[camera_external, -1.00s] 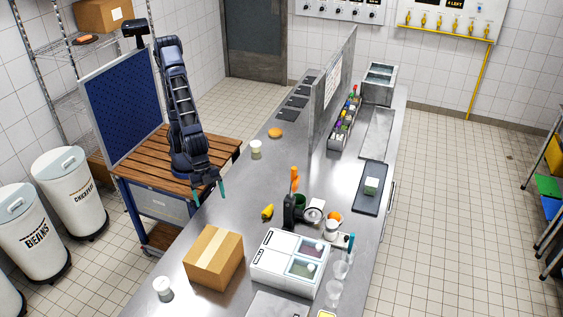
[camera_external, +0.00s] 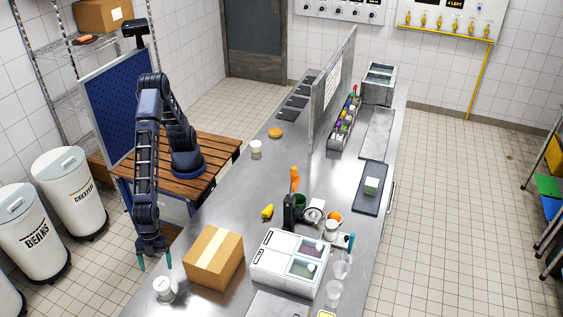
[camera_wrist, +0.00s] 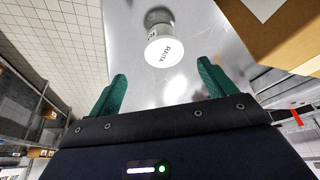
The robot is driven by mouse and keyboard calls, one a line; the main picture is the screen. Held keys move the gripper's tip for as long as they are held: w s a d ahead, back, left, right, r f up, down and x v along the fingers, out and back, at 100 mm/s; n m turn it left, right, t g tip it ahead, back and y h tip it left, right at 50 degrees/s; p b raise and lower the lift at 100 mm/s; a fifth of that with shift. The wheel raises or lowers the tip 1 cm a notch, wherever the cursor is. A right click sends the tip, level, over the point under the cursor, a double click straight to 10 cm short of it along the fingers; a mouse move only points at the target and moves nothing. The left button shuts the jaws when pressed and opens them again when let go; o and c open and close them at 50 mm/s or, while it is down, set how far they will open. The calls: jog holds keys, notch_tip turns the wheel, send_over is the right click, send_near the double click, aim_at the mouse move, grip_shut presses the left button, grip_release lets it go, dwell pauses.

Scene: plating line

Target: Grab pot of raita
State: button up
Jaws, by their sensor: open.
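The pot of raita (camera_wrist: 164,50) is a white pot with a lid lettered RAITA, ahead of my fingertips in the wrist view. In the external view the pot (camera_external: 163,288) stands on the steel counter near its left edge, at the bottom of the picture. My gripper (camera_external: 155,262) is just above and behind the pot there, pointing down. In the wrist view my gripper (camera_wrist: 162,84) has its two green fingers spread wide with nothing between them. The pot lies beyond the gap between the fingers, apart from them.
A cardboard box (camera_external: 213,258) stands on the counter close to the right of the pot; it also shows in the wrist view (camera_wrist: 282,48). A white two-bin unit (camera_external: 276,254) is farther right. Another white pot (camera_external: 256,149) stands farther up the steel counter (camera_external: 222,197).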

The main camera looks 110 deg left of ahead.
aim_at(161, 282)
jog(key=x, duration=0.8)
jog(key=shift+w+d+f, duration=0.1)
jog(key=shift+w+f, duration=0.2)
jog(key=shift+w, duration=0.1)
jog(key=c, duration=1)
jog(key=shift+r, duration=0.15)
